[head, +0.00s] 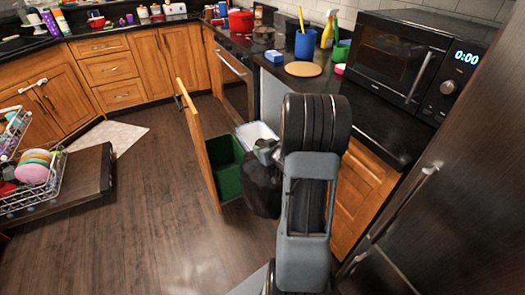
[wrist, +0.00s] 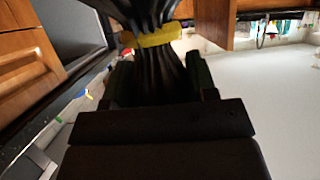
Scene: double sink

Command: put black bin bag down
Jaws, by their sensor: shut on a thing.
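The black bin bag (head: 262,192) hangs from my gripper (head: 268,152) in the head view, beside the pulled-out bin unit and above the floor as far as I can tell. My arm hides part of the bag. In the wrist view my gripper (wrist: 158,82) is shut on the gathered neck of the bag (wrist: 153,72). A yellow tie (wrist: 155,37) wraps the neck just beyond the fingers.
A green bin (head: 227,168) and a white bin (head: 255,134) stand behind the open wooden front (head: 199,150). The open dishwasher door (head: 82,178) is at left. Open wooden floor (head: 140,225) lies between. A fridge (head: 455,200) stands at right.

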